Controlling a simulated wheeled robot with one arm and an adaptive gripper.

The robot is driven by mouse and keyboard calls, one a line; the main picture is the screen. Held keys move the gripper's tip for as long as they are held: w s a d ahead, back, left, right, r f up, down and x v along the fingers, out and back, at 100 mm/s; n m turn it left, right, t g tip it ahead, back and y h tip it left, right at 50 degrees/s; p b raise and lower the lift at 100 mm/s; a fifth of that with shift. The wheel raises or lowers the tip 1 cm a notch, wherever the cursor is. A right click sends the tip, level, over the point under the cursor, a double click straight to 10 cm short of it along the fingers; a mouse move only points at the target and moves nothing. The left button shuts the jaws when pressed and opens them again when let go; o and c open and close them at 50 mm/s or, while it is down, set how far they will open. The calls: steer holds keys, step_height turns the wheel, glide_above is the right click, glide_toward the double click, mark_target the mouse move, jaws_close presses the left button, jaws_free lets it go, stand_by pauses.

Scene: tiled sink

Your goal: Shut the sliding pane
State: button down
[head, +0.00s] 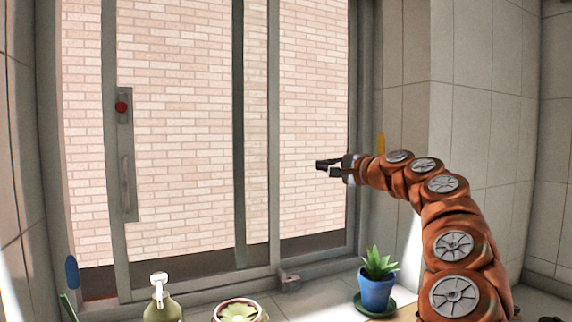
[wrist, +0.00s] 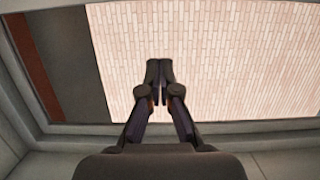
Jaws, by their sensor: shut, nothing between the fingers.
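The sliding pane (head: 115,245) is a grey-framed glass pane in the window above the sink ledge. Its left upright carries a long handle plate (head: 126,175) with a red round button (head: 121,107). An open gap shows between this upright and the window's left jamb (head: 50,160), with brick behind. My gripper (head: 322,168) reaches in from the right, in front of the right-hand part of the window, well right of the handle. In the wrist view my gripper (wrist: 159,80) has its fingertips together and empty, with brick wall beyond the glass.
A blue pot with a succulent (head: 377,290) stands on the ledge below my arm. A small grey object (head: 289,280) sits by the sill. The air before the glass is clear.

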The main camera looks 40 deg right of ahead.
steer(key=p, duration=0.3)
glide_toward(291, 161)
steer(key=w, duration=0.4)
steer(key=shift+w+d+r, duration=0.1)
steer(key=shift+w+d, duration=0.25)
steer(key=shift+w, duration=0.7)
steer(key=shift+a, duration=0.3)
steer(key=shift+w+a+p, duration=0.2)
steer(key=shift+a+p, duration=0.1)
steer(key=shift+a, duration=0.3)
steer(key=shift+w+a+p, duration=0.2)
steer(key=shift+a+p, duration=0.1)
steer(key=shift+a, duration=0.3)
steer(key=shift+w+a, duration=0.15)
steer(key=shift+a, duration=0.2)
